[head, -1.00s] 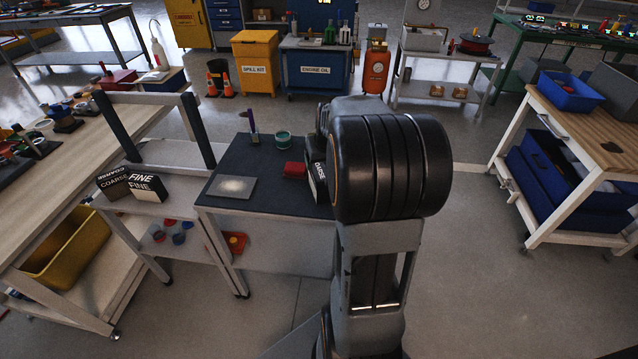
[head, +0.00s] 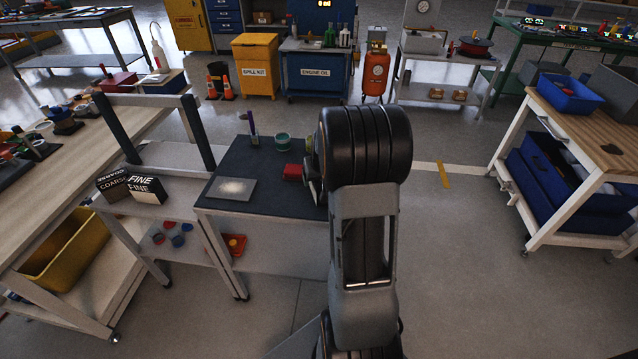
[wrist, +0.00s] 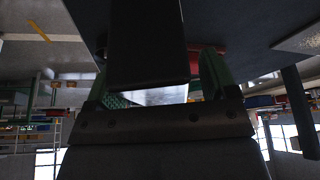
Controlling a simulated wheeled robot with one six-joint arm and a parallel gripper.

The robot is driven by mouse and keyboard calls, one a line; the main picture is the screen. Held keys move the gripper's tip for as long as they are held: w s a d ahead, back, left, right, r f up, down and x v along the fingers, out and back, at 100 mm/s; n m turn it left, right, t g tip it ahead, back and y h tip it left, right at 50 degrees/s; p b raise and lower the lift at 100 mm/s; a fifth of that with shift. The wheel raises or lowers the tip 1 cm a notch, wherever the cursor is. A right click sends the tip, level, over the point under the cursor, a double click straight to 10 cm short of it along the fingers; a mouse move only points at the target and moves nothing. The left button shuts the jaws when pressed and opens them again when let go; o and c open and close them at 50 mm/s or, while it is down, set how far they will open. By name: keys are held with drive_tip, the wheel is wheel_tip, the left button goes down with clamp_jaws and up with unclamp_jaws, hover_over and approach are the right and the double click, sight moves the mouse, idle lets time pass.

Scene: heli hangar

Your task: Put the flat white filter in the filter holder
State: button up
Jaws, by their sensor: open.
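A flat grey plate with a whitish middle (head: 232,188) lies on the dark-topped table; I cannot tell for certain whether it is the flat white filter. A pale corner of what looks like the same plate shows at the right of the wrist view (wrist: 300,36). I cannot pick out the filter holder with certainty. My gripper (wrist: 165,86) shows in the wrist view with green-padded fingers apart. A dark block (wrist: 148,45) shows in front of and between the fingers; contact cannot be told. In the head view my arm hides most of my gripper.
The dark table (head: 255,160) also bears a red block (head: 292,172), a green-rimmed tub (head: 283,140) and a purple upright item (head: 252,125). Floor right of my arm is clear.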

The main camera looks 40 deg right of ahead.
drive_tip(key=shift+c, duration=0.2)
drive_tip(key=c, duration=1.1)
drive_tip(key=shift+c, duration=0.4)
drive_tip(key=shift+r, duration=0.2)
